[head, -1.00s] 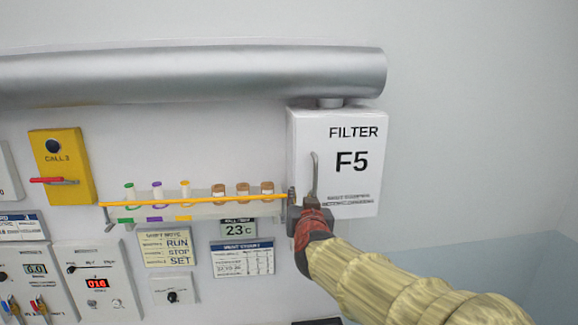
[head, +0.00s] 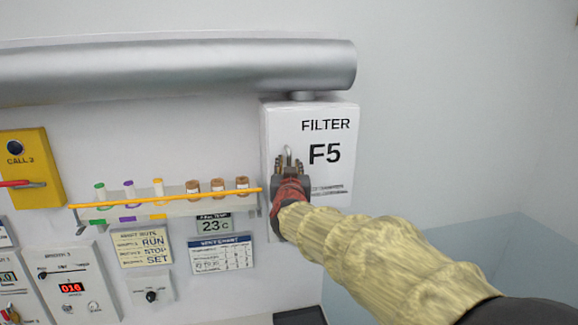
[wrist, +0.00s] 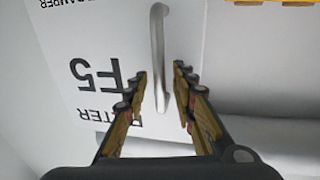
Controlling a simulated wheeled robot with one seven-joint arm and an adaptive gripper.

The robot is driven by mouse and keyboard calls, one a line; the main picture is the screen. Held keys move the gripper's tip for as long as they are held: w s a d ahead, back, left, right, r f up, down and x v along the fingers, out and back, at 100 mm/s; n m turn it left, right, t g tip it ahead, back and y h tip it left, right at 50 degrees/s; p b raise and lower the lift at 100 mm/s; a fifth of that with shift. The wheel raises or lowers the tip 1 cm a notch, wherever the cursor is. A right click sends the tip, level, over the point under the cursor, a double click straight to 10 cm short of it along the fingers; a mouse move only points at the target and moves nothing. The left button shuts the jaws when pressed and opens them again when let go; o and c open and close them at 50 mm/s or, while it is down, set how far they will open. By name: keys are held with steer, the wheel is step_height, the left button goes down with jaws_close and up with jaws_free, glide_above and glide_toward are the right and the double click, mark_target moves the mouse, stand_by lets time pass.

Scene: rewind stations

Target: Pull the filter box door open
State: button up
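The filter box (head: 336,140) is white, marked FILTER F5, and hangs on the wall under the big duct. Its door looks shut. A grey metal bar handle (head: 288,152) stands upright on the door, its lower part hidden by my gripper in the head view. My gripper (head: 289,165) is at the handle. In the wrist view my gripper (wrist: 158,85) is open, one finger on each side of the handle (wrist: 159,50), with gaps to both. The box (wrist: 75,40) appears upside down there.
A silver duct (head: 180,70) runs above the box. Left of it is a rack (head: 170,207) with several vials and an orange bar in front. A yellow call box (head: 30,165) and control panels are further left. The wall to the right is bare.

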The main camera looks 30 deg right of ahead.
steer(key=c, duration=0.3)
jaws_close()
stand_by(0.6)
